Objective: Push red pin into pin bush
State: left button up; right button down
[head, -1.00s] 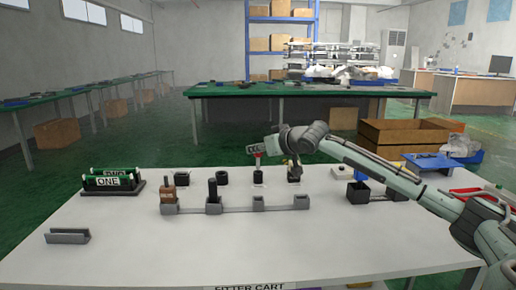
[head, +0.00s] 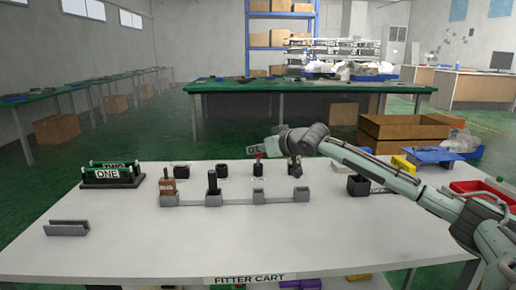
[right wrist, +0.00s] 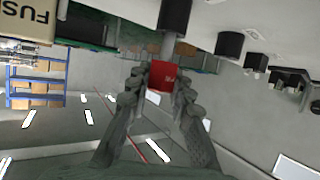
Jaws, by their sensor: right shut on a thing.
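The red pin (head: 258,154) stands over a dark bush (head: 258,169) in the back row on the white table. In the right wrist view the red part (right wrist: 163,77) lies between my fingertips, and a grey shaft (right wrist: 169,47) runs from it to a black cylinder (right wrist: 175,13). I cannot tell how deep the shaft sits. My right gripper (head: 262,146) reaches in from the right and is shut on the red pin. Its fingers (right wrist: 162,79) sit on both sides of the red part. My left gripper is not in view.
A grey rail fixture (head: 235,202) with a brown piece (head: 168,187) and a black post (head: 212,183) lies in front. Dark cylinders (head: 181,170) stand behind it at left. A yellow box (head: 403,163) is at right.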

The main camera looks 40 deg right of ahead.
jog(key=shift+f, duration=0.7)
jog(key=c, duration=1.3)
grip_release()
jog(key=shift+v, duration=6)
